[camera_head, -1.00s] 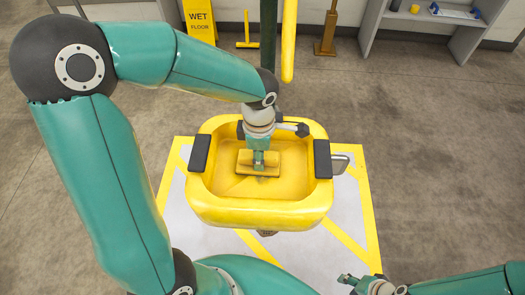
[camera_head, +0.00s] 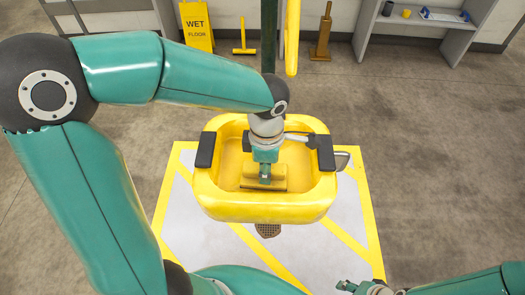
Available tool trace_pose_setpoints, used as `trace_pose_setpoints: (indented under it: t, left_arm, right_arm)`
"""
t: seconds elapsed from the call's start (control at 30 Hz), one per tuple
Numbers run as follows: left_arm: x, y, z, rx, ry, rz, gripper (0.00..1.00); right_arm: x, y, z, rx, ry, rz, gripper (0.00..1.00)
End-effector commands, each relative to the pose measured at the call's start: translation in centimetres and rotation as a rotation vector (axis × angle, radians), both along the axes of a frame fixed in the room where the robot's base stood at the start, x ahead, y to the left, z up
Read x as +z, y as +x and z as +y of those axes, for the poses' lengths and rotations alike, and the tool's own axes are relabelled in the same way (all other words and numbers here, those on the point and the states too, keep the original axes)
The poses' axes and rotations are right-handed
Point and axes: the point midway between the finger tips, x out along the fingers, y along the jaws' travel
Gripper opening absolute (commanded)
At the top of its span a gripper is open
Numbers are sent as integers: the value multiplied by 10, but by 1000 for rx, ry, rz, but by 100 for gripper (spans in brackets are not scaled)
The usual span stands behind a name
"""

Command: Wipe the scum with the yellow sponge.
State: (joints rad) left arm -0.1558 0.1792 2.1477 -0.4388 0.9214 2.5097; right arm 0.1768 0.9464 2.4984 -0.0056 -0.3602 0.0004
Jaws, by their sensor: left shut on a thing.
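The yellow sponge (camera_head: 280,185) is a flat block inside the yellow basin (camera_head: 265,213), close to its near wall. My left gripper (camera_head: 265,179) reaches down into the basin and is shut on the sponge from above. Whether the sponge's underside touches the basin floor is hidden. I cannot make out any scum clearly on the visible floor; the gripper, sponge and near wall cover part of it. My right gripper (camera_head: 350,286) is at the bottom edge, right of centre, away from the basin; its jaw opening is too small to judge.
The basin has dark pads (camera_head: 325,153) on its left and right rims and stands above a white mat with yellow stripes (camera_head: 335,240). A yellow wet floor sign (camera_head: 197,26) and a grey shelf unit (camera_head: 405,28) stand at the back. The floor at right is clear.

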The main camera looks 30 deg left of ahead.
Motion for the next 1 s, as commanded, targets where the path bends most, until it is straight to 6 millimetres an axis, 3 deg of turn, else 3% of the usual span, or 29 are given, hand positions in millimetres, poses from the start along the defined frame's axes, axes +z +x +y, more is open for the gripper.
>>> trace_pose_setpoints:
  t: [0.5, 1.0]
  left_arm:
    - [48, 0, 1, 6, -1, -2, 6]
    - [49, 0, 1, 3, -1, -2, 6]
  right_arm:
    - [34, 0, 0, 0, 0, 1, 45]
    - [34, 0, 0, 0, 0, 1, 45]
